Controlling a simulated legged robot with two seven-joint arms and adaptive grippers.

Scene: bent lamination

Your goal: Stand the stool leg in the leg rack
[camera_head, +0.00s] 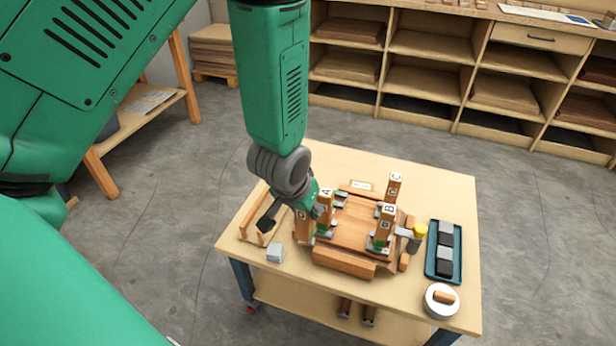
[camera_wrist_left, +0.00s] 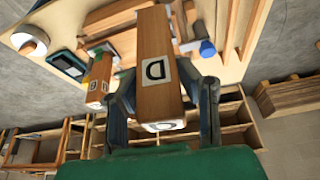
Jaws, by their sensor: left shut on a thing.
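My left gripper (camera_head: 298,212) is shut on an orange-brown wooden stool leg (camera_head: 304,228) marked D, at the left side of the wooden assembly on the table. In the left wrist view the leg (camera_wrist_left: 155,45) lies between the two dark fingers (camera_wrist_left: 164,92), with D labels on its face and end. Legs marked A (camera_head: 326,203), B (camera_head: 386,222) and C (camera_head: 394,187) stand upright around the assembly (camera_head: 355,222). Which part is the leg rack is not clear, and the held leg's lower end is hard to make out. My right gripper is out of view.
The pale wooden table (camera_head: 445,190) also bears a grey block (camera_head: 275,253), a yellow-topped item (camera_head: 420,231), a dark blue tray (camera_head: 430,267) with grey and black blocks, and a round white dish (camera_head: 435,308). Shelves (camera_head: 440,75) stand behind. The table's back right corner is clear.

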